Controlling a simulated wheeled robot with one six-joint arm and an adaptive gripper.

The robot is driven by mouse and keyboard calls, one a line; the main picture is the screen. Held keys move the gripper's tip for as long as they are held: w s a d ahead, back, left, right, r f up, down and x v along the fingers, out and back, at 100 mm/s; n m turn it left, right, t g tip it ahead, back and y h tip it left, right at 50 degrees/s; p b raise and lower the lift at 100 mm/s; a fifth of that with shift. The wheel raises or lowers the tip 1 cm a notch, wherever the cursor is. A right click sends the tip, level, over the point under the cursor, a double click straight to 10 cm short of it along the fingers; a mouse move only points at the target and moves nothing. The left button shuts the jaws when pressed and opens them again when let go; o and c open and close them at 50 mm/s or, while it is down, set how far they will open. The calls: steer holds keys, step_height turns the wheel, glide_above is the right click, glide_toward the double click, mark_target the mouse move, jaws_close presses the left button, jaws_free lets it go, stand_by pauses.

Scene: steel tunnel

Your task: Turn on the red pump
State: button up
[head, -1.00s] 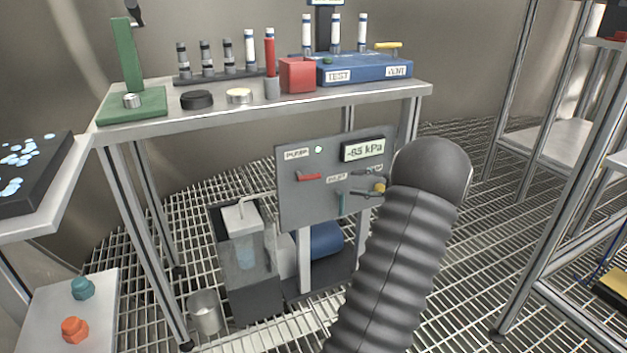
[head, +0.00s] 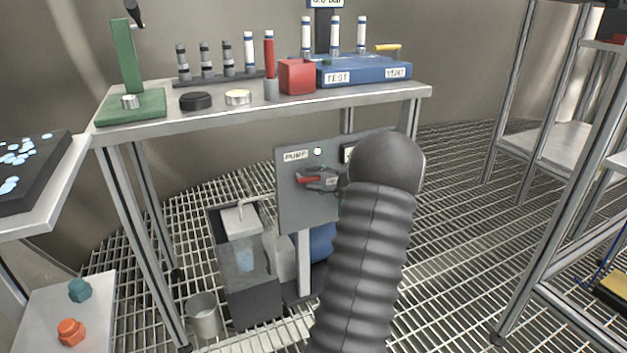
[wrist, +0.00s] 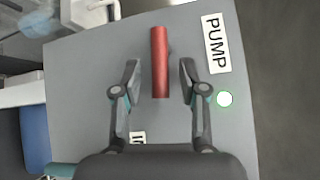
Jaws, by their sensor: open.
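The red pump handle (wrist: 160,62) is on a grey panel under the bench. In the wrist view it lies between the two fingers of my open gripper (wrist: 159,80), apart from both. The PUMP label (wrist: 215,43) and a lit green-rimmed lamp (wrist: 225,99) are beside it. In the head view the red handle (head: 307,180) sits about level on the panel (head: 297,211), with my gripper (head: 318,179) at its right end. My arm hides the panel's right part, including most of the gauge display.
The bench (head: 180,117) above carries a green stand, a red block (head: 297,77) and a blue test unit (head: 365,69). A metal rack stands at right.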

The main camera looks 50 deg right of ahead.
steer(key=shift+w+a, duration=0.1)
steer(key=shift+w, duration=0.2)
jaws_close()
steer(key=shift+r+n+g+h+b, duration=0.15)
steer(key=shift+n+g+h+b, duration=0.15)
steer(key=shift+n+g+b, duration=0.15)
jaws_free()
